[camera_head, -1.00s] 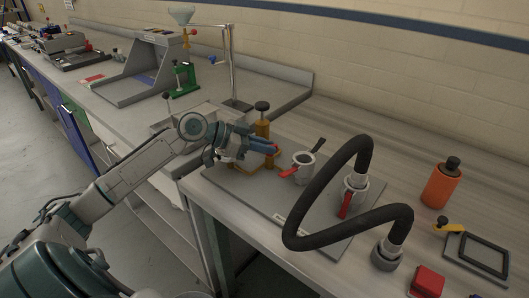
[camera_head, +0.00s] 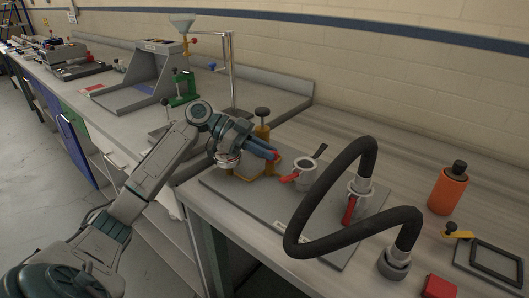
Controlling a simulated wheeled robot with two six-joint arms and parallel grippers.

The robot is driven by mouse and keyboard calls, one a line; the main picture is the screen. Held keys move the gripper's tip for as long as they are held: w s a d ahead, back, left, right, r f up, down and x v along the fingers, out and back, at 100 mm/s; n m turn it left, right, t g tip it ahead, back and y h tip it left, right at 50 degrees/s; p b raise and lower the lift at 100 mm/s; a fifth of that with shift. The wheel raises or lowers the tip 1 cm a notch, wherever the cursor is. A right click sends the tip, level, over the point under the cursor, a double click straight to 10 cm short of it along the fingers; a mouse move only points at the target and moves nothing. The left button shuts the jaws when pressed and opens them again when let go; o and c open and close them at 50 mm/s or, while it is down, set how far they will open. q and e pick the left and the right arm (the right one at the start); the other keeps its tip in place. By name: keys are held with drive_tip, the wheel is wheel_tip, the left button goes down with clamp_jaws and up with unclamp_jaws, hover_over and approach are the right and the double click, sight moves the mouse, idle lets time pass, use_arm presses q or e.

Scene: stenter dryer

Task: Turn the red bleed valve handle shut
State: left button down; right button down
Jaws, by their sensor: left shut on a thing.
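A brass valve assembly (camera_head: 262,133) with a black knob on top stands at the back left of a grey plate (camera_head: 325,250). My left gripper (camera_head: 272,154) reaches in from the left, low beside this brass assembly. Its blue fingers are shut on a small red part, which looks like the red bleed valve handle (camera_head: 277,155); the fingers hide most of it. Two more red levers show on the plate: one on a silver cup-like fitting (camera_head: 304,170), one on the hose fitting (camera_head: 349,210). My right gripper is not in view.
A thick black hose (camera_head: 300,222) arches over the plate's right side to a grey coupling (camera_head: 395,262). A green stand (camera_head: 183,88) is behind the arm.

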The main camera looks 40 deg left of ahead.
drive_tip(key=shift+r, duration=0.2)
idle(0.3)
use_arm(q)
drive_tip(key=c, duration=1.4)
unclamp_jaws()
drive_tip(key=shift+c, duration=0.2)
drive_tip(key=shift+a, duration=0.1)
